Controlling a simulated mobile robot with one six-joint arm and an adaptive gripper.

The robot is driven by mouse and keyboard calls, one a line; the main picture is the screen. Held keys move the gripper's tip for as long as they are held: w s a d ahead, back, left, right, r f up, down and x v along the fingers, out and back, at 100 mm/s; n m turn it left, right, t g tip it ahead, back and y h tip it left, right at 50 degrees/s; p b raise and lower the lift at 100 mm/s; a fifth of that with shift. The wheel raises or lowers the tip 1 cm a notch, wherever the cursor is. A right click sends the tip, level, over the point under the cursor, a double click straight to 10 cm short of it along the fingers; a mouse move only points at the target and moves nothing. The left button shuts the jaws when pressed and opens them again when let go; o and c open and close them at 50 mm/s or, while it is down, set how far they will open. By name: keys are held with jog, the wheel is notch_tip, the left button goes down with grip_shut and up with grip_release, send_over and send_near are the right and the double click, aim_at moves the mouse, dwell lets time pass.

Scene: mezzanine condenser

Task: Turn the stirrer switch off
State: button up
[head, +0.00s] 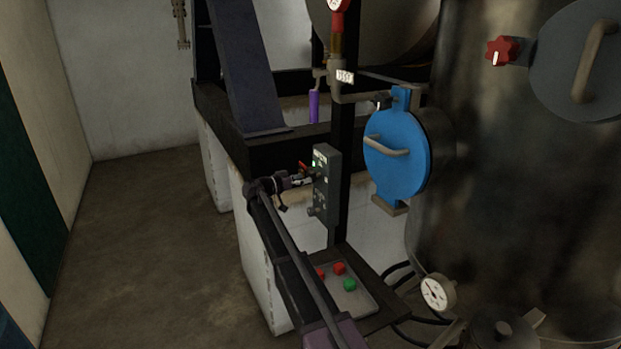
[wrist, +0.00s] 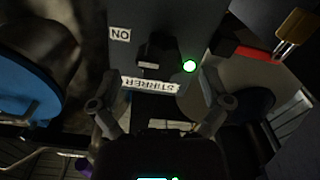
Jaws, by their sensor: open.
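The stirrer switch (wrist: 158,50) is a dark knob on a grey control box (head: 327,188). In the wrist view it appears upside down, with a STIRRER label (wrist: 150,85) and an ON label (wrist: 119,34) beside it. A green lamp (wrist: 190,66) by the knob is lit; its glow also shows in the head view (head: 314,163). In the head view my gripper (head: 304,178) is close to the box's face.
A red bar (wrist: 255,52) and a brass padlock (wrist: 297,27) are close by at the upper right of the wrist view. A blue round hatch (head: 397,160) stands right of the box. A tray (head: 360,304) with red and green pieces lies below. The floor at left is clear.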

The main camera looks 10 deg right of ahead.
jog(key=shift+x, duration=1.3)
jog(key=c, duration=1.2)
